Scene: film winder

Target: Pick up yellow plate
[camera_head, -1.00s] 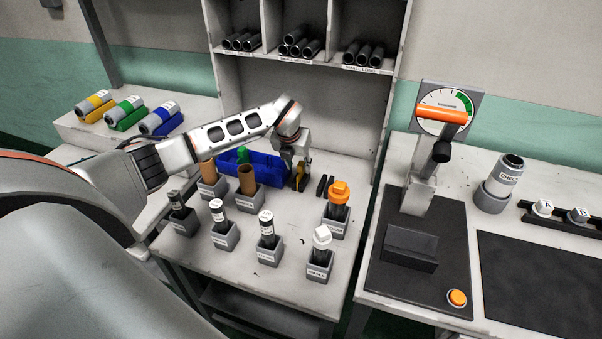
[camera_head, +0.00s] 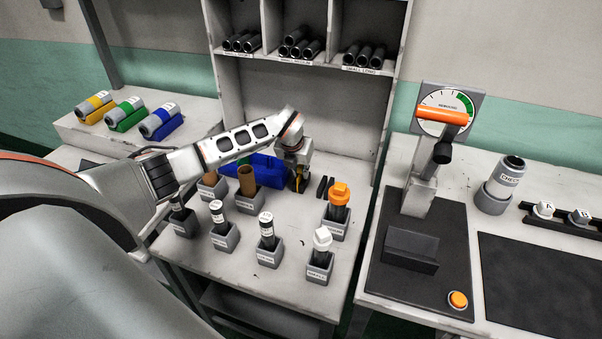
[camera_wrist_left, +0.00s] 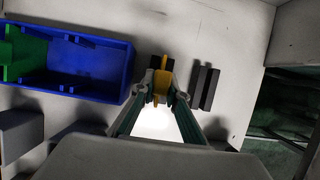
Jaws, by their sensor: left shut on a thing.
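The yellow plate (camera_wrist_left: 161,80) is a thin upright piece between the fingertips of my left gripper (camera_wrist_left: 161,92) in the left wrist view. The gripper is shut on it. In the head view the left gripper (camera_head: 298,184) points down at the table just right of the blue bin, and only a little of the yellow plate (camera_head: 299,178) shows. A dark piece shows behind the plate in the wrist view. I cannot tell whether the plate touches the table. My right gripper is not in view.
A blue bin (camera_head: 267,169) with a green piece (camera_wrist_left: 22,55) inside stands left of the gripper. Dark upright slabs (camera_wrist_left: 204,87) stand close on its right. Grey holders with capped tubes, such as the orange-capped one (camera_head: 339,194), fill the table's front. A shelf (camera_head: 398,75) rises behind.

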